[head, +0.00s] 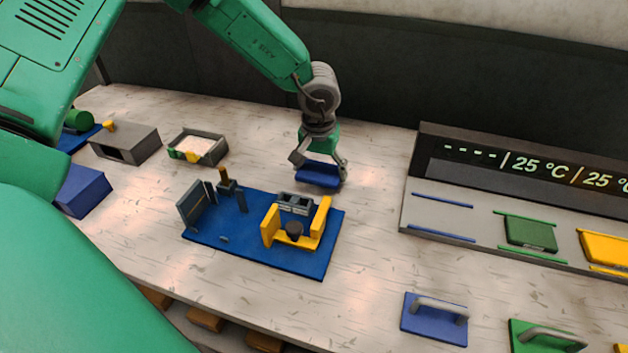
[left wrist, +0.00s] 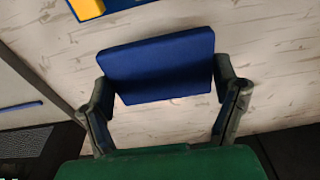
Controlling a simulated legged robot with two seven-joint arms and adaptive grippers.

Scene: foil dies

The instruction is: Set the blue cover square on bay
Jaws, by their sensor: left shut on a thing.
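My left gripper (head: 319,171) is shut on a plain blue slab (head: 317,175), held by its two ends just above or at the table behind the blue fixture board. In the left wrist view the slab (left wrist: 158,66) spans between both fingers (left wrist: 160,95), slightly tilted. A blue plate with a grey handle (head: 434,325) lies at the front right; I cannot tell which of these two is the cover. The empty bay (head: 440,217) lies between two blue rails on the grey panel at right. My right gripper is not in view.
The blue fixture board (head: 205,229) carries yellow and dark brackets. Green (head: 530,232) and yellow (head: 606,246) plates sit in neighbouring bays. A green handled plate (head: 545,337) lies in front. A grey tray (head: 197,147) and grey box (head: 125,143) stand left. Table between slab and panel is clear.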

